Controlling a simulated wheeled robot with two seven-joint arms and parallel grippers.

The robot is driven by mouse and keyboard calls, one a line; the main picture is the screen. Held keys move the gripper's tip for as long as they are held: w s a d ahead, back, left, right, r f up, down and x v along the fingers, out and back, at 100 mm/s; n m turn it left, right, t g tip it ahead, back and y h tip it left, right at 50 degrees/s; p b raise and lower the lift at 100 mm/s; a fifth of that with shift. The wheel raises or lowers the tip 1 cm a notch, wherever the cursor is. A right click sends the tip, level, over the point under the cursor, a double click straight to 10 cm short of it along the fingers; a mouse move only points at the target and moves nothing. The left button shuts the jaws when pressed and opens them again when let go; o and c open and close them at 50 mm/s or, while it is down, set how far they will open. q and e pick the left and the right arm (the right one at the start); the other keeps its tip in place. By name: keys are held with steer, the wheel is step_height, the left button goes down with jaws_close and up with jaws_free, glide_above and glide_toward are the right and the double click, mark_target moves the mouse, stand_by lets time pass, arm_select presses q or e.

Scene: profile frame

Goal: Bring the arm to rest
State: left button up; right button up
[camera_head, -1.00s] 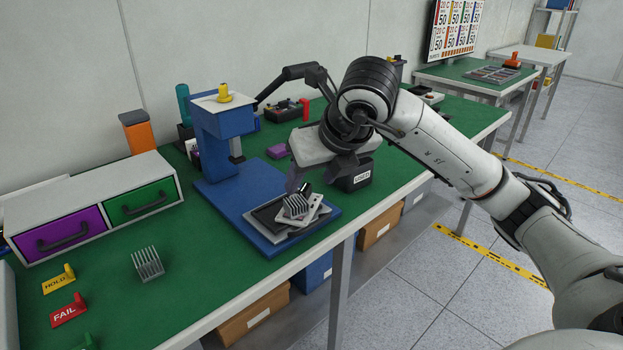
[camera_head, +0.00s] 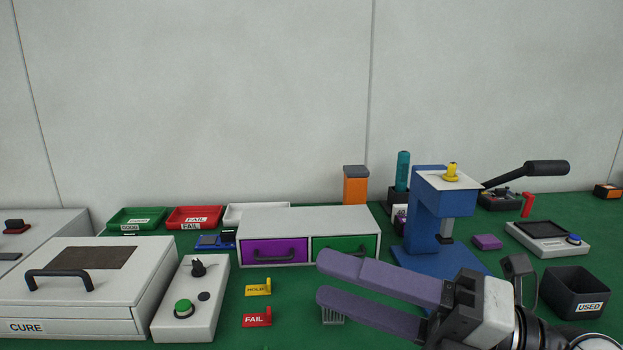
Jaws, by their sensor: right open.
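My right gripper (camera_head: 322,279) reaches in from the lower right. Its two purple fingers point left and are spread apart with nothing between them. It hangs in front of the drawer unit (camera_head: 312,219) and the blue press (camera_head: 427,215), and it hides part of the press base. A grey finned heat sink (camera_head: 333,317) shows on the green table just below the lower finger, partly covered by it. My left gripper is out of view.
A CURE box (camera_head: 60,312) and a control box (camera_head: 191,300) with a green button stand at left. HOLD (camera_head: 258,288) and FAIL (camera_head: 257,317) markers stand near the middle. A USED bin (camera_head: 575,291) stands at right. Green (camera_head: 137,218) and red (camera_head: 194,217) trays line the back.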

steer(key=w+d+r+m+t+h, duration=0.25)
steer(key=d+m+t, duration=0.25)
steer(key=m+t, duration=0.3)
steer(key=w+d+r+m+t+h, duration=0.15)
steer(key=d+m+t+h, duration=0.35)
steer(key=m, duration=0.5)
steer(key=w+d+f+m+g+h, duration=0.1)
steer(key=d+f+m+h, duration=0.45)
steer(key=f, duration=0.25)
steer(key=w+d+f+m+h, duration=0.2)
steer(key=d+f+m+h, duration=0.3)
steer(key=f+m+h, duration=0.15)
steer(key=s+d+f+m+g, duration=0.15)
steer(key=s+f+g, duration=0.25)
steer(key=f, duration=0.5)
steer(key=s+d+f+m+g, duration=0.15)
steer(key=s+f+g, duration=0.25)
steer(key=f, duration=0.4)
steer(key=s+a+f+m+g+y, duration=0.1)
steer(key=s+a+f+g, duration=0.25)
steer(key=s+f, duration=0.35)
steer(key=s+a+f+g+y, duration=0.15)
steer(key=s+f+g, duration=0.25)
steer(key=s, duration=0.5)
steer(key=w+a+f+t+y+p, duration=0.1)
steer(key=w+a+f+t, duration=0.4)
steer(key=f, duration=0.3)
steer(key=shift+a+f+p, duration=0.3)
steer(key=shift+a+p, duration=0.05)
steer(key=shift+a, duration=0.55)
